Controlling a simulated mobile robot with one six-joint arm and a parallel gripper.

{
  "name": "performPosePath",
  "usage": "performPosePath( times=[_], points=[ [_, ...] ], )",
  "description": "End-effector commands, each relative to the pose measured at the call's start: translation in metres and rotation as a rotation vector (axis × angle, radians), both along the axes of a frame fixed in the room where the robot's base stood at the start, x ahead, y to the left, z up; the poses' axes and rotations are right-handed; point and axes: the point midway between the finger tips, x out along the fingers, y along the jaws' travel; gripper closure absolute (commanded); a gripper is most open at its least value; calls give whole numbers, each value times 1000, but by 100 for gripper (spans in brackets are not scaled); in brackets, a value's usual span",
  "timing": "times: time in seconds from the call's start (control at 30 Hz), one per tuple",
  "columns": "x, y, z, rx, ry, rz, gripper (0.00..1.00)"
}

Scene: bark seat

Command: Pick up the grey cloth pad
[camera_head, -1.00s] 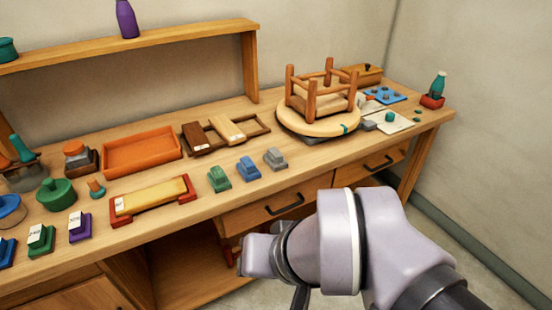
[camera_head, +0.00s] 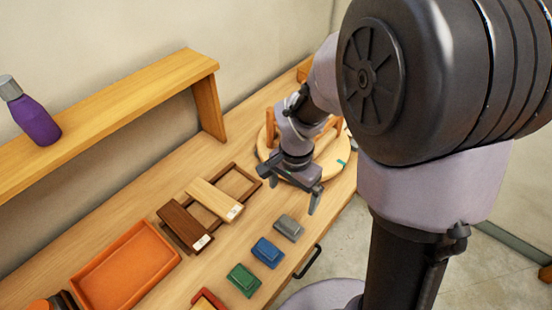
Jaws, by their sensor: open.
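The grey cloth pad (camera_head: 288,228) lies on the bench near its front edge, at the right end of a short row with a blue pad (camera_head: 267,252) and a green pad (camera_head: 243,280). My gripper (camera_head: 290,190) is open and empty. It hangs above the bench, up and behind the grey pad in the picture, pointing down. It appears apart from the pad; its exact height is hard to tell.
A wooden frame (camera_head: 240,185) with a pale block (camera_head: 214,199) and a dark brown block (camera_head: 185,227) lies left of the gripper. An orange tray (camera_head: 125,268) is further left. A round board (camera_head: 331,164) with an upturned stool stands behind my arm, partly hidden.

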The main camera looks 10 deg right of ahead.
Motion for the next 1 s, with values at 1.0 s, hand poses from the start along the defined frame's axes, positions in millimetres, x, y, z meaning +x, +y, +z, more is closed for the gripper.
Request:
performPosePath(
  times=[1.0],
  points=[
    [6,3,-176,1,-2,3,0]
  ],
)
